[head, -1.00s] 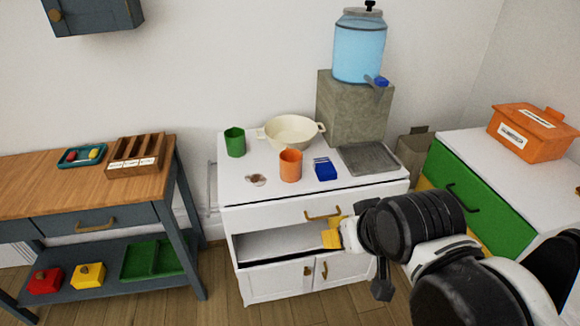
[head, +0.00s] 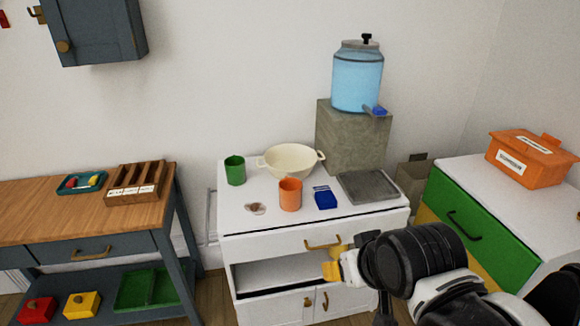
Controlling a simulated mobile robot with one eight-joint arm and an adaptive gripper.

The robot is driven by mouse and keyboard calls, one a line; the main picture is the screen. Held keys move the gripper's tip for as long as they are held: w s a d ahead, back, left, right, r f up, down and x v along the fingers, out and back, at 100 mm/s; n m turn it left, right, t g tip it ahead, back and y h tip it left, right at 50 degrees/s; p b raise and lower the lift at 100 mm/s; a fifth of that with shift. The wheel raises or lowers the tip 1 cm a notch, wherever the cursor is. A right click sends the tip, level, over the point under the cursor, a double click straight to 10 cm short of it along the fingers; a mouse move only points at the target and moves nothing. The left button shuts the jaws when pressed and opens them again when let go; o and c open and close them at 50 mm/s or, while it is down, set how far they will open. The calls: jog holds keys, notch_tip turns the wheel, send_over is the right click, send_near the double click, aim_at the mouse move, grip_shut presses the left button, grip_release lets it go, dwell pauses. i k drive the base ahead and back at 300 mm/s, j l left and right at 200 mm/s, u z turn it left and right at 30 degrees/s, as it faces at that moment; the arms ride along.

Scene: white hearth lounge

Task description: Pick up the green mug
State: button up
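The green mug (head: 235,170) stands upright at the back left of the white cabinet's top (head: 235,205). It is left of the cream two-handled pot and behind the orange mug. My gripper (head: 334,264) shows as yellow fingertips in front of the cabinet, below its top and close to the open drawer space. It is well to the right of and below the green mug, not touching it. My arm hides part of the cabinet's right front. The finger gap is too small to judge.
A grey tray (head: 368,187) and a water dispenser (head: 357,78) on a stone block stand right. A wooden-topped table (head: 70,215) stands left.

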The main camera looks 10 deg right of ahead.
aim_at(235, 169)
jog(key=i+j, duration=0.1)
jog(key=i, duration=0.4)
jog(key=i+j, duration=0.1)
jog(key=i, duration=0.35)
jog(key=i+j, duration=0.15)
jog(key=i, duration=0.35)
